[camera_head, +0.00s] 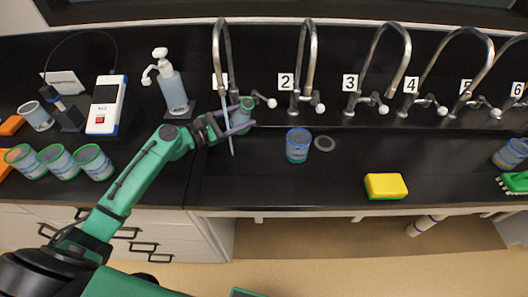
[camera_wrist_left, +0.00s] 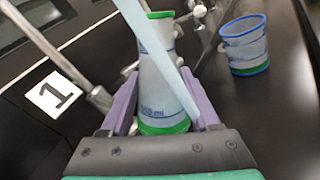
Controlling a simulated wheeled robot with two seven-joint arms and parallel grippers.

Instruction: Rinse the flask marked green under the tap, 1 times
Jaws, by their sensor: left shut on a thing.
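My left gripper (camera_head: 232,122) is shut on a flask with green bands (camera_head: 242,114) at tap 1 (camera_head: 222,55). In the left wrist view, the pale flask with green bands (camera_wrist_left: 166,90) sits between the purple fingers of my left gripper (camera_wrist_left: 165,112). A pale blue stream of water (camera_head: 229,130) runs down from the tap 1 spout. In the left wrist view, the stream (camera_wrist_left: 148,35) crosses in front of the flask; I cannot tell whether it enters it. My right gripper is not in view.
Several more numbered taps, such as tap 2 (camera_head: 303,60), line the back. A blue-banded container (camera_head: 298,147) stands beside a drain (camera_head: 324,143). A yellow sponge (camera_head: 386,185) lies near the front edge. Green-rimmed containers (camera_head: 58,161) and a soap bottle (camera_head: 172,88) stand left.

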